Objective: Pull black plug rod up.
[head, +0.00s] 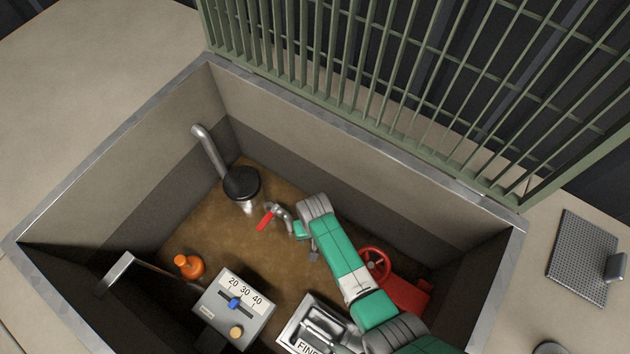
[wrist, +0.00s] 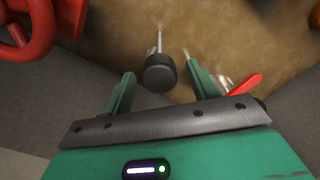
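In the wrist view a black cylindrical knob (wrist: 160,78) sits on the end of a thin metal rod (wrist: 159,40) that runs to the brown floor. This looks like the black plug rod. My gripper (wrist: 160,72) is open and empty. The knob appears between its two green fingertips, with a gap on each side. I cannot tell whether the knob is level with the tips or beyond them. In the head view my gripper (head: 306,240) is low in the pit, and I cannot clearly make out the plug rod beside or under it.
A red-handled valve (head: 266,219) is close left of my gripper and a red wheel (head: 375,263) is to its right. A pipe with a black round end (head: 241,183), an orange object (head: 188,265) and a dial box (head: 234,308) stand around. Pit walls enclose everything.

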